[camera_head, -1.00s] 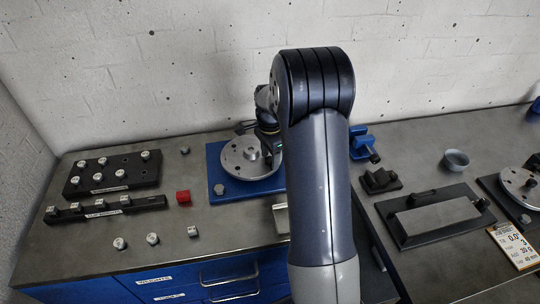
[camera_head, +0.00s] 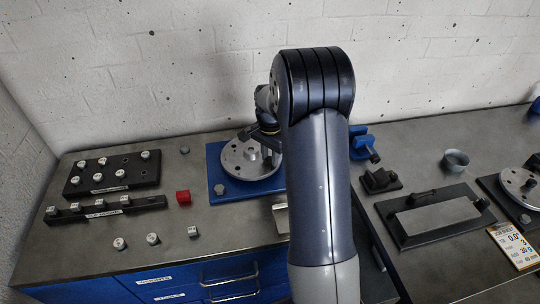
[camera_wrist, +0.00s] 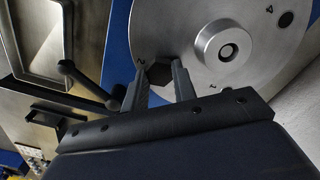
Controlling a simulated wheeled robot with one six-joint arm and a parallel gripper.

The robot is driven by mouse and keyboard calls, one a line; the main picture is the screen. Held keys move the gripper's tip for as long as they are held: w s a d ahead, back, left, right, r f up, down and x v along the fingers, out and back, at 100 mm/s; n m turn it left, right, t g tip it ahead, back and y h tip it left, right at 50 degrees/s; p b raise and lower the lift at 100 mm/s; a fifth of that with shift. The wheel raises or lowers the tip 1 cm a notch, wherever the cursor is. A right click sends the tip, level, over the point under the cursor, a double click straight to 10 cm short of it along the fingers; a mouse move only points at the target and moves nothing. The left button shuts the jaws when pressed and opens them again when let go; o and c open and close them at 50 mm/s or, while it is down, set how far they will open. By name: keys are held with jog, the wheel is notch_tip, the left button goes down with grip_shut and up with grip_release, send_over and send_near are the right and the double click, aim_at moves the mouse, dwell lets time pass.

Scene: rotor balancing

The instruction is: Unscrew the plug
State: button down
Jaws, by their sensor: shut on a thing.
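The plug (camera_wrist: 158,73) is a dark hexagonal head at the rim of the grey rotor disc (camera_wrist: 190,20), beside the mark "2" in the wrist view. My gripper (camera_wrist: 161,67) has one finger on each side of the plug and is shut on it. The plug sits at the disc; how far its thread is in cannot be seen. In the head view the disc (camera_head: 233,158) lies on a blue base plate (camera_head: 250,189), and my arm and wrist hide its right part. The plug cannot be made out there.
The raised hub (camera_wrist: 228,50) stands close to my gripper. A dark handle with a ball end (camera_wrist: 88,82) shows left in the wrist view. The bench front is mostly clear.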

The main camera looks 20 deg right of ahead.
jog(key=n, duration=0.4)
jog(key=shift+n, duration=0.3)
jog(key=n, duration=0.9)
jog(key=shift+r, duration=0.1)
jog(key=shift+n, duration=0.4)
